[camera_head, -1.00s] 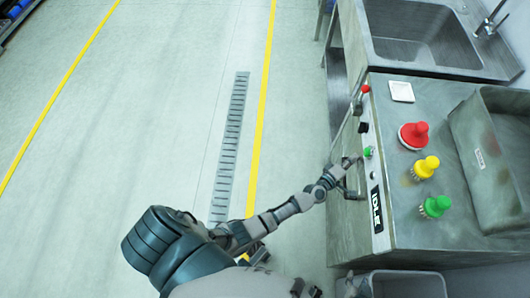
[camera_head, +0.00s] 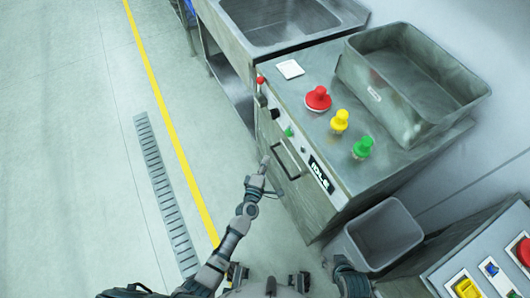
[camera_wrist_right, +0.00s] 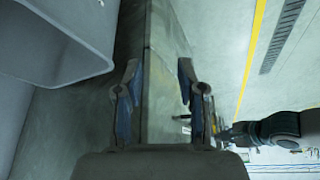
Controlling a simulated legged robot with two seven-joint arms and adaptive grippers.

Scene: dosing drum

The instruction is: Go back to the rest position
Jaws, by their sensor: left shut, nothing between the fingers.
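My left gripper (camera_head: 263,165) is at the end of the arm coming up from the bottom of the head view. It is shut and empty, below the green button (camera_head: 288,131) on the console's front panel and apart from that button. It lies close to the black handle (camera_head: 284,160) in the picture. My right gripper (camera_wrist_right: 158,100) shows in the right wrist view with its two fingers spread and nothing between them. In the head view only a dark part of my right arm shows at the bottom edge.
The metal console (camera_head: 345,165) carries red (camera_head: 318,98), yellow (camera_head: 340,121) and green (camera_head: 363,147) knobs and a large open tub (camera_head: 385,100). A grey bin (camera_head: 385,235) stands at its near end. Another control panel (camera_head: 490,265) is at lower right. The floor at left is clear.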

